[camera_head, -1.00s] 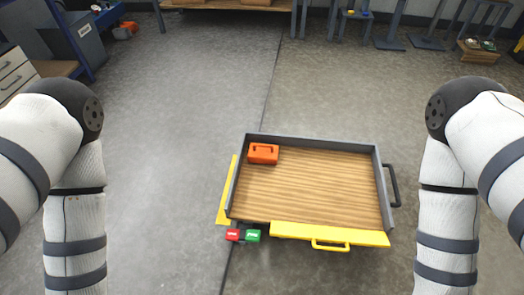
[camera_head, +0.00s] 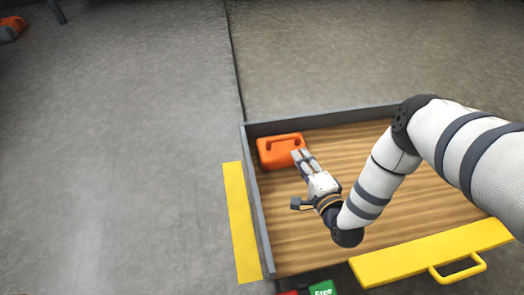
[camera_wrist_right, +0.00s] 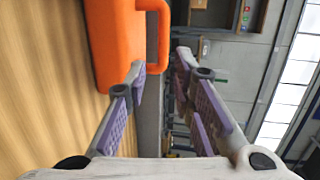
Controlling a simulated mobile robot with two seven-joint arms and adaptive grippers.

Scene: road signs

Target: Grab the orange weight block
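The orange weight block (camera_head: 280,152) with a handle on top sits in the far left corner of the wood-floored tray (camera_head: 312,255). My right gripper (camera_head: 302,157) is at the block's near right side, its fingertips close to it. In the right wrist view, the block (camera_wrist_right: 112,40) and its handle lie just ahead of the right gripper (camera_wrist_right: 160,70). The fingers are apart, with the handle ahead of the gap between them; I cannot tell whether they touch it. My left gripper is not in view.
The tray has raised grey walls and yellow edge strips (camera_head: 242,220), with a yellow handle (camera_head: 460,268) at the front. A green block marked "Free" (camera_head: 322,289) shows at the bottom edge.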

